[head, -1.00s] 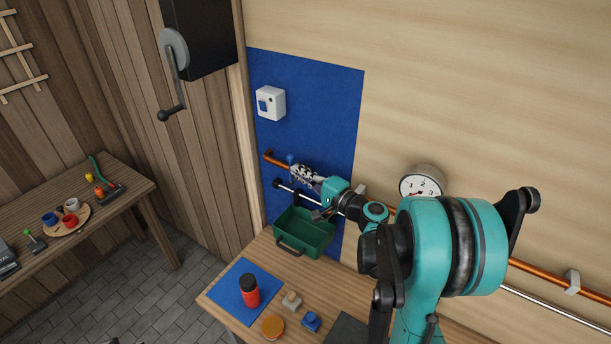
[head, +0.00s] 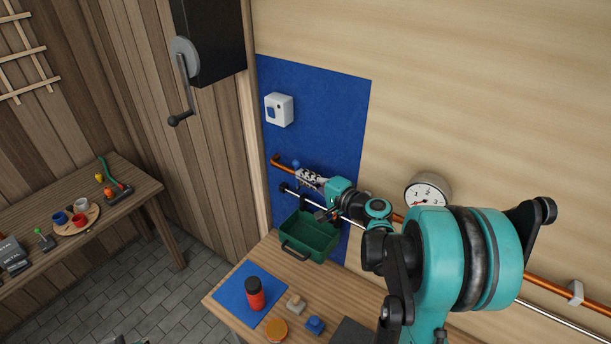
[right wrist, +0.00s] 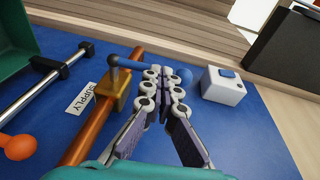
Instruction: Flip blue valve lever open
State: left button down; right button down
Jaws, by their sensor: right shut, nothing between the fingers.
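The blue valve lever (right wrist: 125,62) shows in the right wrist view, lying across the copper pipe (right wrist: 92,125) from a pivot on a brass valve body (right wrist: 118,90). Its round blue knob (right wrist: 184,77) is just beyond my fingertips. The knob also shows in the head view (head: 296,163). My right gripper (right wrist: 167,76) is shut and empty, its tips over the middle of the lever. They hide that part, and I cannot tell whether they touch it. In the head view my right gripper (head: 306,177) is at the blue wall panel.
A white switch box (right wrist: 222,87) is mounted beyond the knob. A SUPPLY label (right wrist: 80,98), a steel pipe (right wrist: 30,97) and an orange knob (right wrist: 18,147) lie to the left. A green bin (head: 311,238) stands below my gripper. A gauge (head: 427,193) is on the wall.

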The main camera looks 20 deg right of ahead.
jog(key=w+g+p, duration=0.1)
jog(key=p, duration=0.1)
jog(key=w+a+g+h+p, duration=0.1)
jog(key=g, duration=0.1)
jog(key=w+a+r+n+g+h+p, duration=0.1)
jog(key=p, duration=0.1)
jog(key=shift+r+g+p, duration=0.1)
jog(key=shift+g+p, duration=0.2)
jog(key=shift+p, duration=0.05)
jog(key=w+a+f+n+g+h, duration=0.1)
jog(key=w+f+g+h, duration=0.3)
jog(key=g, duration=0.5)
jog(key=shift+w+a+h+p, duration=0.35)
jog(key=shift+a+h+p, duration=0.05)
jog(key=shift+a, duration=0.4)
jog(key=shift+w+f, duration=0.1)
jog(key=shift+f, duration=0.05)
